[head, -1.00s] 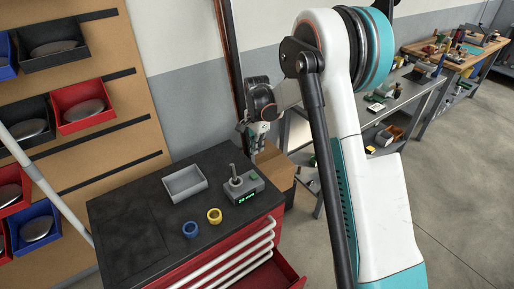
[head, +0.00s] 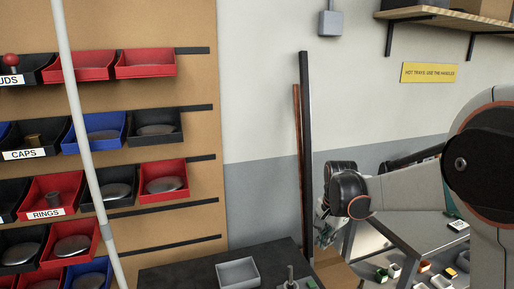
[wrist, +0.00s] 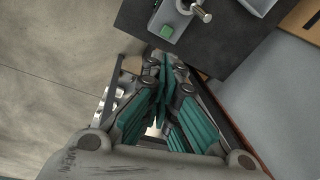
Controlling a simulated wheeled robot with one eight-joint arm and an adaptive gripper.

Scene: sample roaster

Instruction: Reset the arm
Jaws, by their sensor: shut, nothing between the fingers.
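My arm comes in from the right of the head view, bent at a dark joint. My gripper (wrist: 165,75) shows in the wrist view with its teal fingers together and nothing between them. In the head view only a small part of it shows, below the wrist joint. In the wrist view the fingertips point toward the black bench top (wrist: 140,15), with the grey device (wrist: 180,18) with a green button and metal post beyond them. I cannot tell the exact gap; no contact shows.
A grey tray (head: 238,272) stands on the black bench top. Bins with labels such as RINGS (head: 48,214) and CAPS (head: 25,154) hang on the left board. A pale pole (head: 82,130) crosses in front. A grey table (head: 400,240) with small items stands behind my arm.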

